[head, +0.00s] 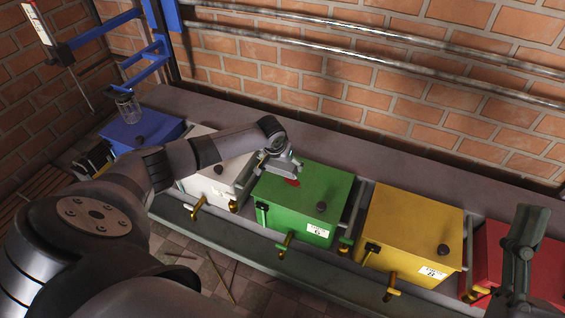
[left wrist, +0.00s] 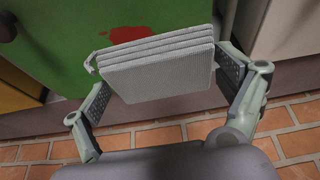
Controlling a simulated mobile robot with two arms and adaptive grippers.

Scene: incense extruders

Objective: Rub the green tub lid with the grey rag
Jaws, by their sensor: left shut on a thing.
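The green tub (head: 285,222) stands in the middle of the row in the head view, with a red stain (head: 293,182) on its lid (head: 315,185). In the left wrist view the stain (left wrist: 130,34) shows on the green lid (left wrist: 60,45), just beyond the rag. My left gripper (head: 281,166) is over the back left part of the lid. It is shut on the folded grey rag (left wrist: 155,62), held between both fingers. Whether the rag touches the lid is unclear. My right gripper (head: 522,250) is at the lower right, dark, its jaws hard to make out.
A white tub (head: 222,180) stands left of the green one, and a blue tub (head: 143,130) with a glass jar (head: 127,105) is further left. A yellow tub (head: 415,220) and a red tub (head: 490,245) stand right. A brick wall (head: 330,80) with pipes is behind.

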